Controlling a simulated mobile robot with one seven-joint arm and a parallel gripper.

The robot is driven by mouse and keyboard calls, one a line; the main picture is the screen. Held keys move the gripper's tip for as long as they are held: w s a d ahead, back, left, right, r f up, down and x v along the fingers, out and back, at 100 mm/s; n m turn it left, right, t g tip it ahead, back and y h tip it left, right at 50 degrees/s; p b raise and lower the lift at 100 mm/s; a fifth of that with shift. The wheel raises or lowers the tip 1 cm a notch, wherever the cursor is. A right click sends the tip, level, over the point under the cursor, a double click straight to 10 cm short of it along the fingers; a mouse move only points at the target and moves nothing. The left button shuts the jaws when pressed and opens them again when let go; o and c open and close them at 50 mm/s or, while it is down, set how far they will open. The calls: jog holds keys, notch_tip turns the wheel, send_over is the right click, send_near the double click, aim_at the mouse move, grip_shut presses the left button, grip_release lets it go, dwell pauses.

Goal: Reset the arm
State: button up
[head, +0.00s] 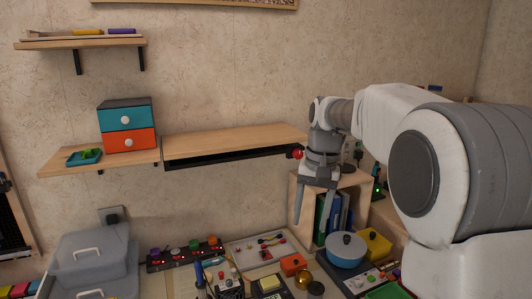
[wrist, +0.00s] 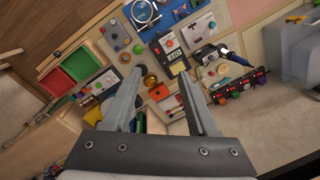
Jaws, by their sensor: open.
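My gripper (head: 314,205) hangs pointing down from my arm, at the right of the middle in the head view. Its two fingers are apart with nothing between them. It is in front of an open wooden cubby (head: 355,183) holding upright books (head: 333,215), and above the crowded work surface. In the wrist view my gripper (wrist: 158,82) also shows open and empty, with the bench items beyond the fingertips.
Red and green trays (wrist: 75,64) show in the wrist view.

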jog(key=s+d+r+n+t, duration=0.1)
jog(key=s+r+t, duration=0.1)
jog(key=s, duration=0.5)
jog(key=s+d+r+t, duration=0.1)
jog(key=s+d+r, duration=0.1)
jog(key=s, duration=0.5)
jog(key=s+d+f+n+t+h, duration=0.1)
jog(key=s+f, duration=0.4)
jog(key=s, duration=0.6)
jog(key=shift+n+t, duration=0.3)
jog(key=shift+t, duration=0.6)
jog(key=shift+d, duration=0.1)
